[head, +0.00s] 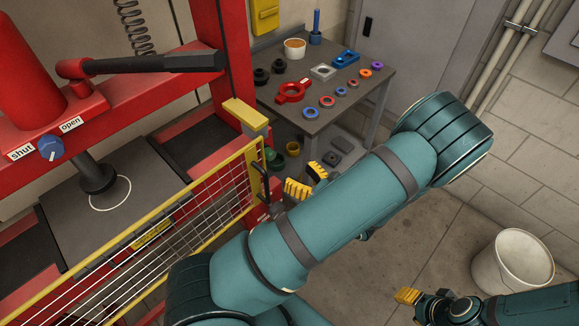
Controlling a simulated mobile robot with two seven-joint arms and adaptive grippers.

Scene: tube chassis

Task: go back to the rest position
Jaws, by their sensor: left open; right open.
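My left gripper (306,180) has yellow fingertips and shows beside the black handle of the yellow-framed mesh gate. Its fingers are apart with nothing between them. I cannot tell whether it touches the handle. My large teal arm crosses the middle of the view and hides part of this gripper. My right gripper (407,297) is at the lower right, over the floor, near the white bucket. It is open, one yellow fingertip shows clearly, and I see nothing held in it.
The red press (120,115) with its mesh gate (185,225) fills the left side. A grey table (345,97) with rings, blocks and a cup stands at the back. The white bucket (512,262) stands at the right. Floor between table and bucket is clear.

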